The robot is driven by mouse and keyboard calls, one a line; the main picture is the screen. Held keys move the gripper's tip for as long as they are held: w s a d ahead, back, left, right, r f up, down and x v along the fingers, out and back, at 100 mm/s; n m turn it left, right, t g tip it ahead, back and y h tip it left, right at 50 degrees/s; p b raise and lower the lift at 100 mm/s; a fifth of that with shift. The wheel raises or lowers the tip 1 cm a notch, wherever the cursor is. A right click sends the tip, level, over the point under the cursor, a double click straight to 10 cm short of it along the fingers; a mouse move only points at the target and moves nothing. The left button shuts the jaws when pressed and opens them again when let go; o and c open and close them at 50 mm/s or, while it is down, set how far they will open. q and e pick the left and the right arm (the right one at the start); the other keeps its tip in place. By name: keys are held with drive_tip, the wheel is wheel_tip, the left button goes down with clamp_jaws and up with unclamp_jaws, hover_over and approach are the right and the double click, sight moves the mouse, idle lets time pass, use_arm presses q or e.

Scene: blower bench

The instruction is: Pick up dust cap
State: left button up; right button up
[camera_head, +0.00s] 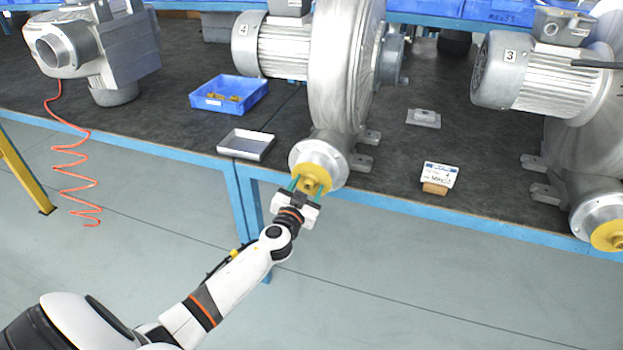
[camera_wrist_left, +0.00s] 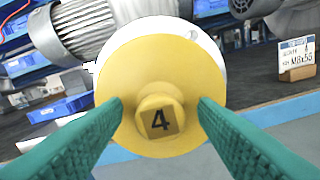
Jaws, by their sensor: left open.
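The yellow dust cap (camera_head: 316,174) sits on the round flange opening of the middle blower (camera_head: 338,75). In the left wrist view the dust cap (camera_wrist_left: 160,65) is a wide yellow disc with a central knob marked "4". My left gripper (camera_head: 306,186) is at the cap, and its two green fingers (camera_wrist_left: 160,118) are open on either side of the knob. A gap shows between each finger and the knob. My right gripper is in neither view.
A second yellow cap (camera_head: 608,236) is on the right blower's flange. A blue bin (camera_head: 228,106), a metal tray (camera_head: 246,155) and a small sign (camera_head: 440,175) stand on the dark bench. Open floor lies in front of the bench's blue edge.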

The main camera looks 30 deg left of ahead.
use_arm(q)
drive_tip(key=shift+c, duration=0.5)
clamp_jaws()
drive_tip(key=shift+s, duration=0.1)
